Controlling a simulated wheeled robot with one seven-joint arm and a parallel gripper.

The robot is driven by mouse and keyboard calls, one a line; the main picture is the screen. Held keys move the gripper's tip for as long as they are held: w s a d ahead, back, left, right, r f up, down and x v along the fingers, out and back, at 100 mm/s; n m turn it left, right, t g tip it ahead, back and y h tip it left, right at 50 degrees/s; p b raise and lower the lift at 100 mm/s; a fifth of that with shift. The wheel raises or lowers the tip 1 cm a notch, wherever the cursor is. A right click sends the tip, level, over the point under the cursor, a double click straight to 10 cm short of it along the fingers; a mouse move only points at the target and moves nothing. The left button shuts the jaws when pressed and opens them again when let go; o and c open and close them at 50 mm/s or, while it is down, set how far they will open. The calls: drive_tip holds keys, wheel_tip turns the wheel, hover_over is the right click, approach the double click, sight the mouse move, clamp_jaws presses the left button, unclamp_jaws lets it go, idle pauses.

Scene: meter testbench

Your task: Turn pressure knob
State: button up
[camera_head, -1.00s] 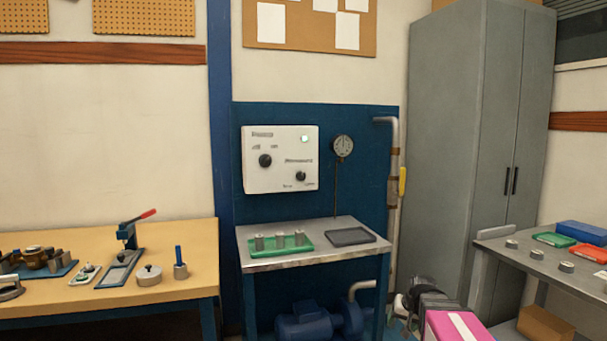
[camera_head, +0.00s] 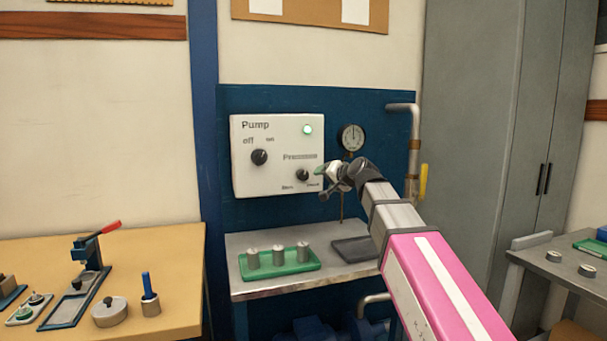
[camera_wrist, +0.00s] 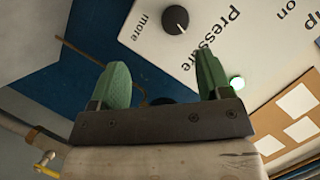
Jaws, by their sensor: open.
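The white control panel (camera_head: 250,180) hangs on the blue board. Its lower right carries the black pressure knob (camera_head: 302,175) under the "Pressure" label. The pump knob (camera_head: 259,157) sits at upper left, below "off" and "on". My gripper (camera_head: 322,178) is just right of the pressure knob in the head view, with no visible contact. In the wrist view the green fingers of my gripper (camera_wrist: 162,80) are spread apart and empty. The pressure knob (camera_wrist: 175,19) shows there beyond the fingertips, near the top edge, with "more" to its left.
A round gauge (camera_head: 352,137) is mounted right of the panel, behind my arm. A vertical pipe (camera_head: 413,150) with a yellow handle stands farther right. Below, a metal table (camera_head: 285,286) bears a green tray (camera_head: 262,271) with metal cylinders and a dark tray (camera_head: 352,250).

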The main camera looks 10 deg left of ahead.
sight(305, 175)
drive_tip(key=shift+y, duration=0.3)
drive_tip(key=x, duration=0.3)
drive_tip(key=r+x, duration=0.1)
drive_tip(key=x, duration=0.3)
drive_tip(key=r+x, duration=0.1)
drive_tip(key=x, duration=0.3)
drive_tip(key=shift+w+a, duration=0.3)
drive_tip(key=shift+a, duration=0.1)
drive_tip(key=shift+f, duration=0.1)
drive_tip(key=c, duration=0.9)
